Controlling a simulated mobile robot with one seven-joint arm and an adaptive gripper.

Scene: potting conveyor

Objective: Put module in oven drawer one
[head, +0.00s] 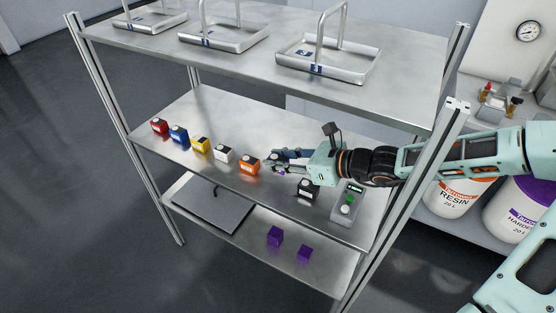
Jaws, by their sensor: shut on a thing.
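My gripper (284,162) is over the middle shelf in the head view, reaching in from the right. It is shut on a small module (281,172), mostly hidden by the fingers; a bit of purple shows. It sits in the row between an orange block and a black block; I cannot tell whether it touches the shelf. In that row stand red (159,126), blue (178,134), yellow (200,145), white (223,153), orange (249,165) and black (308,189) blocks with pale tops and labels. No oven drawer can be made out.
The metal rack's upper shelf (250,55) holds three handled trays (328,60). Below lie a grey plate (211,208) and two purple cubes (275,236). A resin bucket (455,197) stands right.

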